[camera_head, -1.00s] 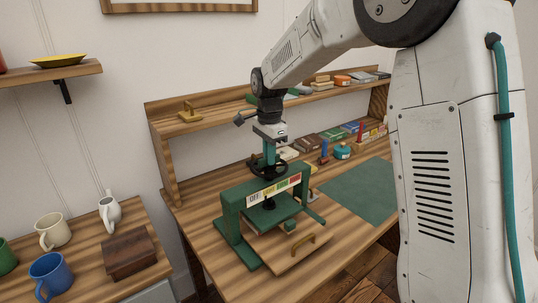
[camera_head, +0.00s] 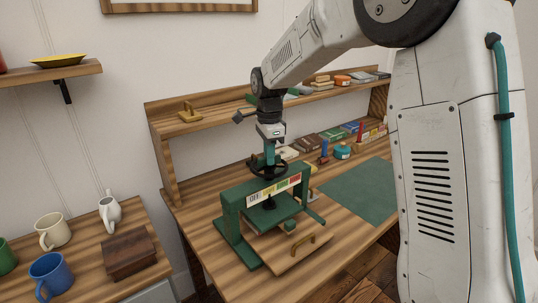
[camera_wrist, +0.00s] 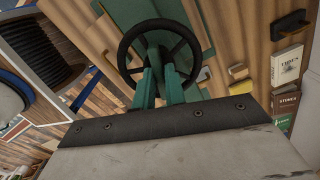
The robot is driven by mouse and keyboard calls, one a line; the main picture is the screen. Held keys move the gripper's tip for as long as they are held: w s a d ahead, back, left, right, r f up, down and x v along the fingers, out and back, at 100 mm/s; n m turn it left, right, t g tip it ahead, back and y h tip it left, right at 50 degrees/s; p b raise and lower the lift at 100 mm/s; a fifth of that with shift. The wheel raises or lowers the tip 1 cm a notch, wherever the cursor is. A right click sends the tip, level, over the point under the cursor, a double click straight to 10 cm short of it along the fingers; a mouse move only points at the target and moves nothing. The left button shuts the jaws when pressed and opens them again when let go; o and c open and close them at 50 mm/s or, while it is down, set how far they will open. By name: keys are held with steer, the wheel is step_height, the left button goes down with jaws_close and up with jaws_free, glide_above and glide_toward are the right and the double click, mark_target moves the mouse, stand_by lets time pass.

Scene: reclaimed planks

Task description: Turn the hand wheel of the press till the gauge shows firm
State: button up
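The green press (camera_head: 231,215) stands on the workbench, with a dark round hand wheel (camera_head: 262,175) on top. My gripper (camera_head: 269,163) points straight down onto the wheel from above.
A wooden board with a brass handle (camera_head: 304,240) lies at the press's front. A green mat (camera_head: 358,190) lies to the right, with books and small goods behind it. A shelf (camera_head: 215,115) runs along the back. Mugs and a wooden box (camera_head: 129,253) stand on the left table.

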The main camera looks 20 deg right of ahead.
steer(key=o, duration=0.3)
steer(key=shift+r, duration=3.9)
